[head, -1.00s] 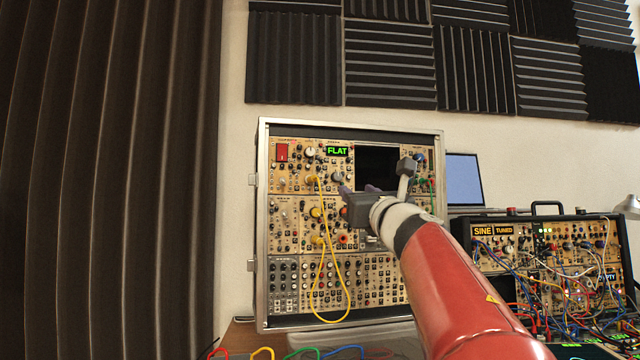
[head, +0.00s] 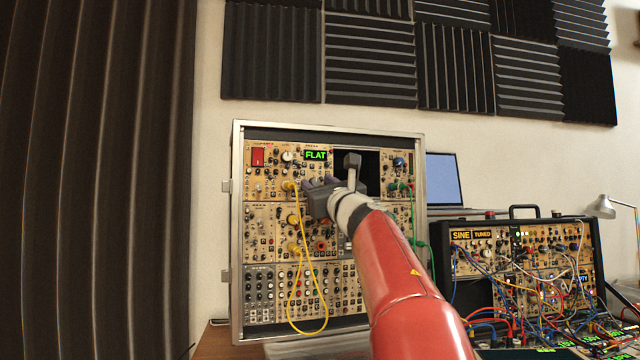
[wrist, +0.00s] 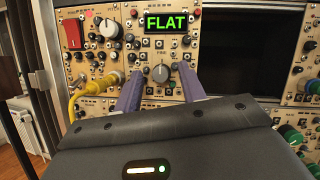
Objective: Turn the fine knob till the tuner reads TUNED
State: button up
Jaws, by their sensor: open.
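The tuner display (wrist: 166,22) reads FLAT in green in the wrist view; the head view shows the same reading (head: 316,155). The grey fine knob (wrist: 160,73) sits below it, under a small FINE label. My gripper (wrist: 160,80) is open, with one purple finger to the left of the knob and one to the right. A gap shows between the knob and each finger. I cannot tell how far the fingertips are from the panel. In the head view my gripper (head: 318,186) covers the knob.
A yellow cable (wrist: 74,95) is plugged in left of the left finger. A red switch (wrist: 72,34) and a white knob (wrist: 109,28) sit upper left. A dark screen (wrist: 251,50) is at right. Another synth case (head: 525,265) reads SINE and TUNED. A laptop (head: 441,180) stands behind.

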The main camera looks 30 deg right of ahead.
jog(key=shift+c, duration=0.2)
grip_shut()
jog(key=shift+f+m, duration=0.1)
jog(key=shift+m, duration=0.4)
jog(key=m+h+b, duration=0.1)
jog(key=m+h, duration=0.1)
jog(key=shift+a+m, duration=0.15)
jog(key=shift+m, duration=0.25)
jog(key=m+h, duration=0.1)
jog(key=m, duration=0.1)
jog(key=m+h, duration=0.1)
jog(key=m, duration=0.2)
jog(key=shift+a+g+h, duration=0.15)
jog(key=shift+g+h, duration=0.15)
jog(key=m+g+h, duration=0.1)
jog(key=m+h, duration=0.1)
jog(key=m, duration=0.2)
jog(key=m+g+h, duration=0.1)
jog(key=m, duration=0.3)
jog(key=shift+a+h+p, duration=0.1)
jog(key=shift+h+p, duration=0.25)
jog(key=shift+h, duration=0.05)
jog(key=shift+m, duration=0.3)
